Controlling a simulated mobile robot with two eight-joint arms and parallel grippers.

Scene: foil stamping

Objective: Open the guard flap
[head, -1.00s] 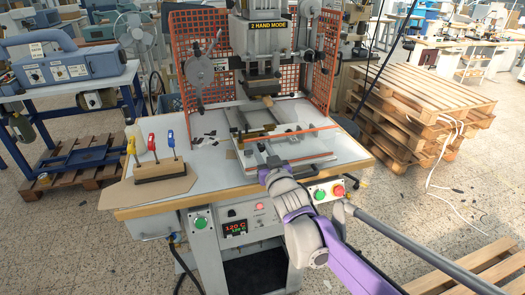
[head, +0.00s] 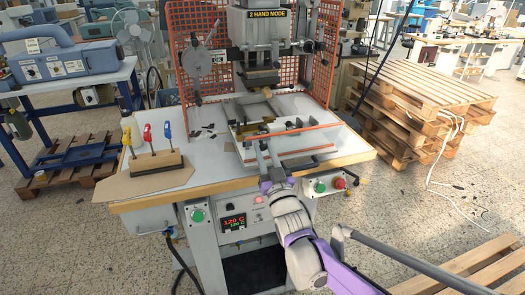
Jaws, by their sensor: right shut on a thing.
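The guard flap (head: 313,127) shows as a clear panel with an orange edge strip across the front of the stamping press (head: 262,45). The strip lies low, over the press's bed plate (head: 312,152). My right gripper (head: 264,147) reaches in from the front, at the left part of this strip. It is shut on a small part there that looks like the flap's handle; the fingers hide much of it. The clear panel is hard to see, so I cannot tell its exact tilt. My left gripper is out of view.
Orange mesh guards (head: 195,45) stand at the press's sides. A wooden block (head: 155,163) with several coloured-handled tools is on the table's left. Pallets (head: 420,100) are stacked at the right.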

